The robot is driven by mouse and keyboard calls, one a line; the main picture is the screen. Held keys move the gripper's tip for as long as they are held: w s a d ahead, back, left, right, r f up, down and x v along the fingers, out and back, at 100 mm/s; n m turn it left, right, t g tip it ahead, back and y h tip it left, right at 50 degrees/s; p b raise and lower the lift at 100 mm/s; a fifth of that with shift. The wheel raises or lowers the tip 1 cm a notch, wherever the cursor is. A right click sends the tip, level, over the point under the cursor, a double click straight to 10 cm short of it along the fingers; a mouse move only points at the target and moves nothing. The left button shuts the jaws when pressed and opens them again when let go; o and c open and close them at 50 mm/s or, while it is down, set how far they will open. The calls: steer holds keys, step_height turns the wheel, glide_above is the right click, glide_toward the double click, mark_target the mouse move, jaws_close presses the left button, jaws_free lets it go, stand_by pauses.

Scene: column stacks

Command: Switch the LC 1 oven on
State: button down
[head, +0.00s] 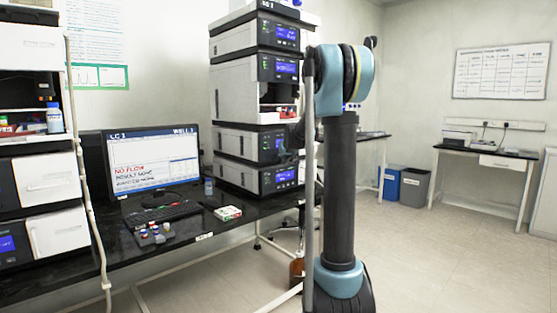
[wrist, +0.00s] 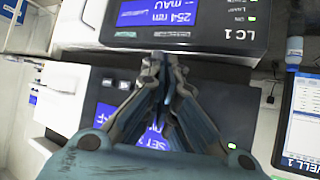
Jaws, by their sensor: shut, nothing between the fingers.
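The LC 1 stack (head: 235,85) of white and dark modules stands on the bench in the head view, with lit blue displays. I cannot tell for certain which module is the oven. In the wrist view, my gripper (wrist: 164,62) is shut and empty, its fingers over a module whose blue display (wrist: 109,116) reads "SET". The fingers hide part of that display. A green light (wrist: 232,146) is lit on its front. A neighbouring module marked LC 1 (wrist: 215,35) shows "254 nm". Contact with any button cannot be told. My arm hides the gripper in the head view.
A monitor (head: 150,160) reading "NO FLOW", a keyboard (head: 160,214), vials (head: 157,232) and a small box (head: 228,212) are on the bench left of the stack. Another stack (head: 45,185) stands at the far left. The floor (head: 450,255) at right is clear.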

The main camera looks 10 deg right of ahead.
steer(key=shift+w+a, duration=0.15)
steer(key=shift+w, duration=0.05)
steer(key=shift+w+a, duration=0.1)
steer(key=shift+w+a, duration=0.25)
steer(key=shift+w, duration=0.1)
stand_by(0.9)
stand_by(0.4)
steer(key=shift+s+d, duration=0.5)
steer(key=shift+s, duration=0.2)
steer(key=s+d, duration=0.1)
steer(key=s, duration=0.1)
steer(key=s+d, duration=0.2)
stand_by(0.4)
stand_by(0.5)
